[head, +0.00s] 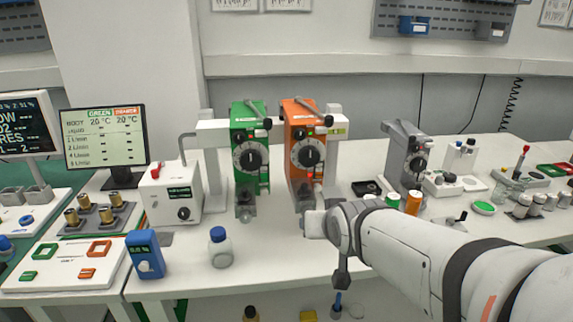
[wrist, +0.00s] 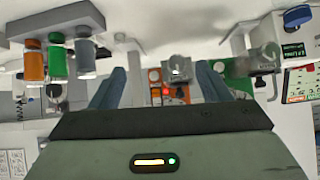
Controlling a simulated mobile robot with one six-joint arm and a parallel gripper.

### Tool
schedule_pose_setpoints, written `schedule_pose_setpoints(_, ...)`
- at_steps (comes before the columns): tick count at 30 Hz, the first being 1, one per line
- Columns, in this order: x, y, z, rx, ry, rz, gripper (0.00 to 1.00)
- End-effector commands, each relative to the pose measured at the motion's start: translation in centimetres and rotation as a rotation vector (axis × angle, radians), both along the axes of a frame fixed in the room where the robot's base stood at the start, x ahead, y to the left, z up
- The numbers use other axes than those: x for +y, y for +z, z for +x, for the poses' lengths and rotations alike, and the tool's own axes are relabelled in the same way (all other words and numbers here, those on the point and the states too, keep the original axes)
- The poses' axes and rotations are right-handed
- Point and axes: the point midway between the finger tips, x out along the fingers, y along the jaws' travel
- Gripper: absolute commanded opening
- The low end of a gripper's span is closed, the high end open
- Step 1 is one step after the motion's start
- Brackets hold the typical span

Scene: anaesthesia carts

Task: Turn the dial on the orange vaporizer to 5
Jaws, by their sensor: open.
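The orange vaporizer (head: 296,120) stands upright on the bench in the head view, right of the green vaporizer (head: 243,115). Its round dial (head: 308,155) faces me, dark with a pale numbered ring; the numbers are too small to read. My gripper (wrist: 160,85) is open and empty in the wrist view, where the scene appears upside down. Part of the orange body (wrist: 182,100) shows between the two blue-grey fingers, beyond them. In the head view my wrist hangs low in front of the vaporizer's foot, and the fingers are hard to make out. The dial appears untouched.
A grey vaporizer (head: 397,150) stands to the right, with small orange and green containers before it. A white box (head: 170,195) stands left of the green vaporizer.

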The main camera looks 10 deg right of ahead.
Motion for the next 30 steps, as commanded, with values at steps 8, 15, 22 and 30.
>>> schedule_pose_setpoints(8,0.0,3.5,5.9,-0.502,-0.021,0.059,0.7)
schedule_pose_setpoints(15,0.1,5.9,6.9,-0.667,-0.02,0.083,0.7)
schedule_pose_setpoints(22,0.1,6.1,9.4,-0.673,-0.02,0.084,0.7)
schedule_pose_setpoints(30,0.1,6.1,13.1,-0.671,-0.02,0.083,0.7)
